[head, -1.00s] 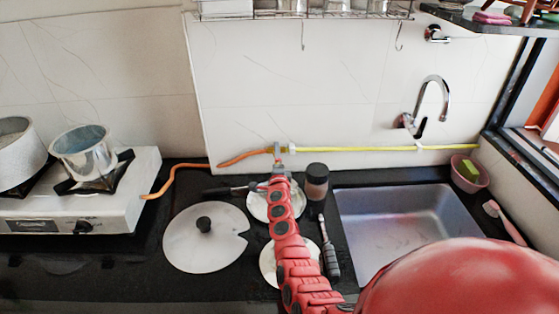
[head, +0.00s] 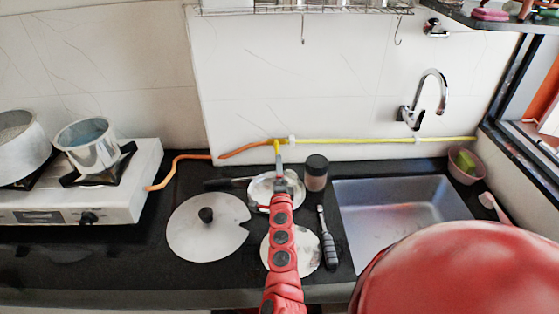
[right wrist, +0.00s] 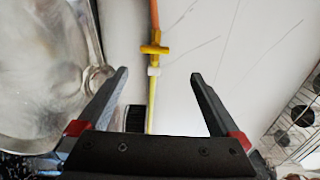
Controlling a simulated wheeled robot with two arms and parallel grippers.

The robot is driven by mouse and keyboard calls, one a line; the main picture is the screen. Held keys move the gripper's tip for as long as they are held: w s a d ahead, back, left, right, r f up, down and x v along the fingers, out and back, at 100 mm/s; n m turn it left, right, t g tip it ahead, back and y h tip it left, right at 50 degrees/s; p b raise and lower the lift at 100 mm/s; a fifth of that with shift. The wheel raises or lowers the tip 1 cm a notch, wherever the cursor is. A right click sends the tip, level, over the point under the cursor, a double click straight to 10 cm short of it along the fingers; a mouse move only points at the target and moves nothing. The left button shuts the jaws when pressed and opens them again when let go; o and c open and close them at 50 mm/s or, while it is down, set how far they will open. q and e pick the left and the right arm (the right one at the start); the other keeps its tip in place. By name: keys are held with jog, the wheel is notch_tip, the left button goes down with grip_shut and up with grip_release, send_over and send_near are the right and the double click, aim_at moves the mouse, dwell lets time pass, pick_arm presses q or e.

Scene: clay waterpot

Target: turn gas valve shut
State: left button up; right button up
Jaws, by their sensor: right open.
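The yellow gas valve (head: 277,147) sits on the wall where the orange hose (head: 242,150) meets the yellow pipe (head: 370,140). In the right wrist view the valve's yellow handle (right wrist: 154,49) lies crosswise to the pipe. My right gripper (head: 279,165) is just below and in front of the valve, apart from it. In the right wrist view its two dark fingers (right wrist: 159,74) are open and empty, with the handle beyond the tips. My left gripper is not in view.
A white stove (head: 120,195) with metal pots stands at the left. A round lid (head: 190,235), a pan (head: 262,190), a plate (head: 308,255) and a dark jar (head: 316,175) lie around my right arm. The sink (head: 400,215) is at the right.

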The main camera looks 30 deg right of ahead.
jog(key=v, duration=0.6)
jog(key=shift+s+b, duration=0.2)
jog(key=shift+b, duration=0.2)
jog(key=shift+a, duration=0.1)
